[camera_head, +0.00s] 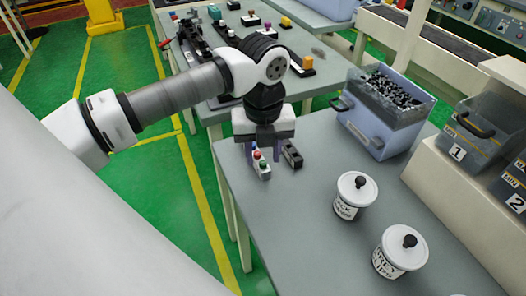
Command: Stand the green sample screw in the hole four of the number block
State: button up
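My gripper (264,156) points down over the near left corner of the grey table. Its two bluish fingers look spread apart, with nothing clearly held between them. A small pale block (265,174) with a green top piece (257,154) and a red top piece (262,163) stands under and just in front of the gripper. I cannot tell whether the green piece is the sample screw. No hole numbers are readable, so I cannot tell which block is the number block.
A blue-grey bin (366,134) of dark clips stands right of the gripper. Two white lidded tubs (350,206) (394,258) stand nearer. Grey numbered bins (462,150) line the right shelf. Another table (330,72) with small parts is behind. The table's front middle is clear.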

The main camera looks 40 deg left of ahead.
notch_tip(320, 180, up, 13)
jog(key=p, duration=0.6)
